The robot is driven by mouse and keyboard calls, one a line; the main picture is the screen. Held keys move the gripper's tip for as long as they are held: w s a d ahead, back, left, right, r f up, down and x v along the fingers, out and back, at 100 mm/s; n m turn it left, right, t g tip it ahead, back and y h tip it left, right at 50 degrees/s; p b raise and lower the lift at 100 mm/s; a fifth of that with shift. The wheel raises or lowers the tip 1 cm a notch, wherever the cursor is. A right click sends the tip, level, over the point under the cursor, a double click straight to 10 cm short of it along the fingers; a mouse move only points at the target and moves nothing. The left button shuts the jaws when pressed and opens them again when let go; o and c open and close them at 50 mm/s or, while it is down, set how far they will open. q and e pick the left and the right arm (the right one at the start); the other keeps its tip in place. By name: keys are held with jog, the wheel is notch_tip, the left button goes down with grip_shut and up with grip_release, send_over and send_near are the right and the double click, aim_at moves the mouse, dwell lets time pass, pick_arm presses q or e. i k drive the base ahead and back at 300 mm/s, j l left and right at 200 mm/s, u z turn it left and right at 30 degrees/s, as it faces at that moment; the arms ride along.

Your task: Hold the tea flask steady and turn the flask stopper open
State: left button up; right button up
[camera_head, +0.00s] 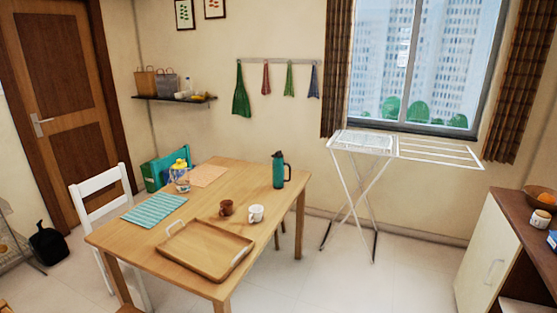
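The tea flask (278,172) is teal with a dark top and a dark handle on its right side. It stands upright near the far right corner of the wooden table (228,207). The flask stopper (278,155) is the dark part at its top; it is too small to tell whether it is turned open or closed. Neither of my grippers shows in the head view, and nothing is holding the flask.
On the table are a wooden tray (166,248), a brown mug (226,208), a white mug (256,213), a striped mat (150,209) and a yellow-lidded jar (180,167). A white chair (96,189) stands left, a drying rack (361,147) behind right.

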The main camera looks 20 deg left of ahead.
aim_at(277, 154)
jog(key=u, duration=0.55)
jog(key=i+l+u, duration=0.15)
jog(key=u, duration=0.25)
jog(key=i+l+u, duration=0.35)
jog(key=l+u, duration=0.15)
jog(key=u, duration=0.25)
jog(key=i+l, duration=0.05)
